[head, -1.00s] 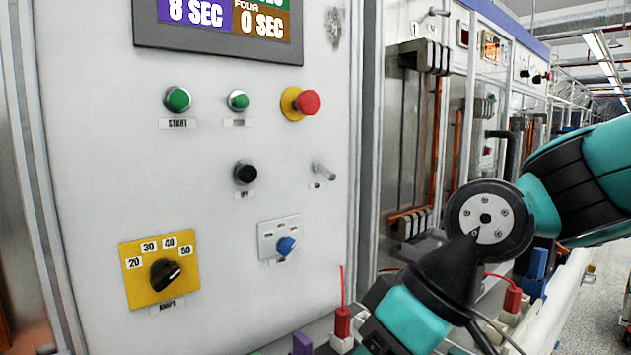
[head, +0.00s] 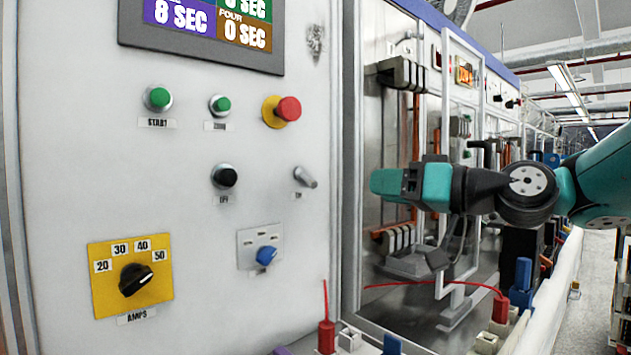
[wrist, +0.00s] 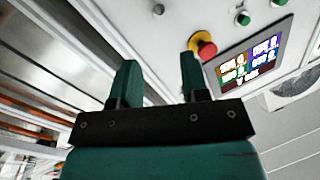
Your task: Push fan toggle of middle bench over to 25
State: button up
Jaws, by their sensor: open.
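The metal toggle (head: 305,177) sticks out of the white panel below the red button, its lever slanting down and right. The small label under it is too blurred to read. A blue knob (head: 266,256) on a small grey plate sits lower on the panel. My gripper (head: 378,183) is to the right of the toggle, apart from it, in front of the neighbouring open bay. In the wrist view my gripper (wrist: 158,78) is open, with nothing between its two teal fingers. A small grey stub (wrist: 158,9), which may be the toggle, shows at the top there.
A red button (head: 287,109) on a yellow ring protrudes above the toggle; it also shows beside a finger in the wrist view (wrist: 206,49). A black button (head: 225,176) and yellow amps dial (head: 132,279) are left. A metal frame (head: 447,273) and red wire (head: 425,285) are right.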

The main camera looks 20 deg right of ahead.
aim_at(316, 183)
jog(key=shift+p+x, duration=2)
jog(key=shift+x, duration=4.95)
jog(key=shift+f, duration=0.1)
jog(key=shift+c, duration=0.2)
grip_shut()
